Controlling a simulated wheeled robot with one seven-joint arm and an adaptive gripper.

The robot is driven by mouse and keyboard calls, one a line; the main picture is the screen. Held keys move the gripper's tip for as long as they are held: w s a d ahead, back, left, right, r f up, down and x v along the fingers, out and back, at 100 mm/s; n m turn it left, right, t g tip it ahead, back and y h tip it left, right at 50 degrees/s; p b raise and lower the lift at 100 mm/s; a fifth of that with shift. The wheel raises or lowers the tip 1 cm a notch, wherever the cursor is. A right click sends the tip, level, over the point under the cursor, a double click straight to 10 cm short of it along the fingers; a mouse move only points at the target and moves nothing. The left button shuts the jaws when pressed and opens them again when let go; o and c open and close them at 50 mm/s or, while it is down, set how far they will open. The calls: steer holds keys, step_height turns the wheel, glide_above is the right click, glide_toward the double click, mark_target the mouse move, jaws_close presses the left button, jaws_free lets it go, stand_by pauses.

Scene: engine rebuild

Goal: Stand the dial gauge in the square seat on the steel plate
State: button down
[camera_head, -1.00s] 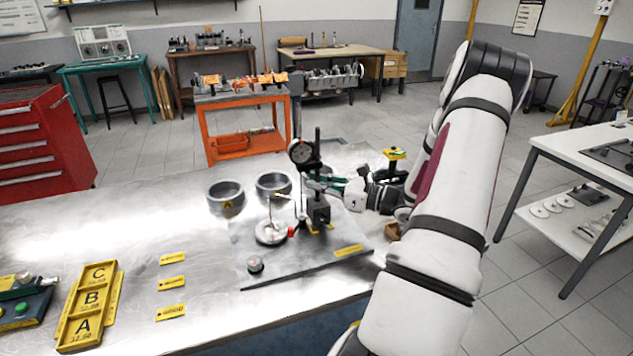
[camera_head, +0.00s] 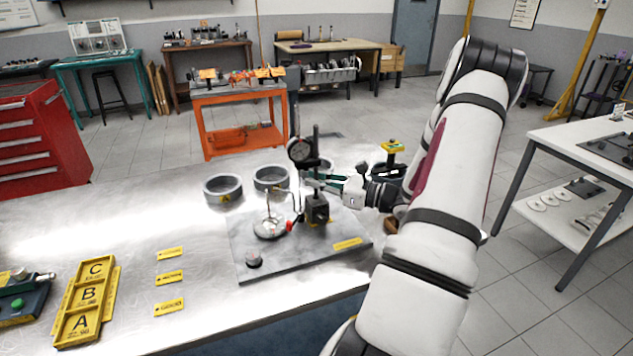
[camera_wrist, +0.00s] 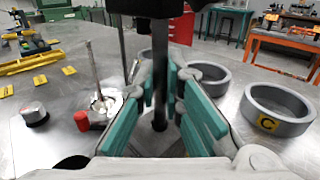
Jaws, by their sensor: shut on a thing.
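The dial gauge (camera_head: 300,150) has a round dark dial on a black upright post with a black block base (camera_head: 317,211). It stands upright over the right part of the grey steel plate (camera_head: 290,263). My gripper (camera_head: 322,181) comes from the right, its teal fingers shut on the post above the base. In the wrist view the fingers (camera_wrist: 165,105) close around the dark post (camera_wrist: 159,60). A little yellow marking shows beside the base. The base hides the square seat, and I cannot tell whether it rests fully in it.
A thin-rod stand with a round foot (camera_head: 269,229), a red-capped part (camera_head: 291,227) and a dark knob (camera_head: 254,261) are on the plate, close left of the gauge. Grey rings (camera_head: 223,189) stand behind. A yellow lettered tray (camera_head: 88,298) lies left.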

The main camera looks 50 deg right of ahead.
steer(key=shift+f, duration=0.25)
stand_by(0.5)
steer(key=c, duration=1.6)
jaws_free()
steer(key=shift+c, duration=0.2)
steer(key=shift+f, duration=0.15)
steer(key=v, duration=1.2)
